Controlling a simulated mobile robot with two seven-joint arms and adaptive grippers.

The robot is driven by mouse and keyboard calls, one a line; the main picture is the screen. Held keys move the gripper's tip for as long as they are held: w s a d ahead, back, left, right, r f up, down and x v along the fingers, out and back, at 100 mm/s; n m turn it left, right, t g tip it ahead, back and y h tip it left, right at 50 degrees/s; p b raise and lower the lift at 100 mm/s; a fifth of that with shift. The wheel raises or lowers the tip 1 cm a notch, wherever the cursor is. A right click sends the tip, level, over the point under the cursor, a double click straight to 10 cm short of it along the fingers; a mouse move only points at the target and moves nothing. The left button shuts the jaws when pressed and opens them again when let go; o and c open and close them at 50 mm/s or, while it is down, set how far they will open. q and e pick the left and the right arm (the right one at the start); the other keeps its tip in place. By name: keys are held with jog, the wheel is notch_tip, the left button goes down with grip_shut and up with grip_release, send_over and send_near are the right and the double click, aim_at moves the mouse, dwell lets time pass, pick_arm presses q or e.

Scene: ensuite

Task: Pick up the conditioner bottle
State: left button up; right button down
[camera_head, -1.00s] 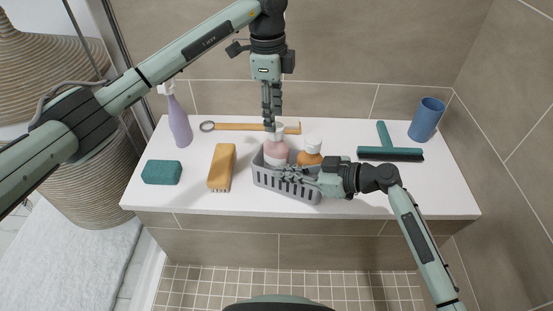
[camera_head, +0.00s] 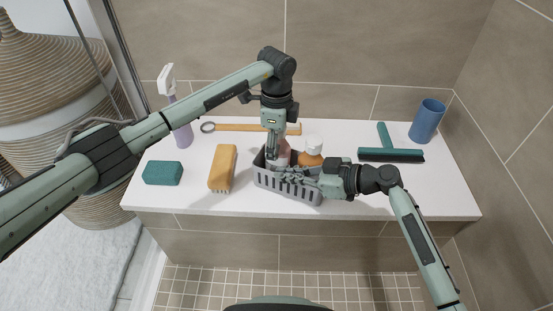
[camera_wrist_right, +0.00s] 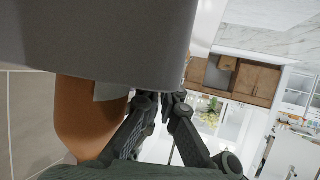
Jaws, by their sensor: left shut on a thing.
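A grey slotted basket (camera_head: 262,179) stands at the front middle of the white ledge. A pink bottle (camera_head: 284,154) and an orange bottle with a white cap (camera_head: 309,157) stand in it. Labels are unreadable, so I cannot tell which is the conditioner. My left gripper (camera_head: 271,153) points down at the pink bottle and is shut on its upper part; the arm hides much of it. My right gripper (camera_head: 284,174) is at the basket's front rim. In the right wrist view its fingers (camera_wrist_right: 162,96) are close together against the grey basket wall (camera_wrist_right: 110,40).
A long wooden-handled tool (camera_head: 240,127) lies behind. A teal squeegee (camera_head: 391,154) and blue cup (camera_head: 427,120) are at the right.

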pick_arm(q)
jog(key=shift+o, duration=0.3)
jog(key=shift+f, duration=0.35)
pick_arm(e)
jog(key=shift+f, duration=0.15)
pick_arm(q)
jog(key=shift+w+r, duration=0.1)
jog(key=shift+r, duration=0.1)
grip_shut()
notch_tip(320, 180, up, 10)
jog(key=shift+r, duration=0.1)
pick_arm(e)
jog(key=shift+f, duration=0.1)
jog(key=c, duration=1.8)
grip_release()
jog(key=shift+o, duration=0.8)
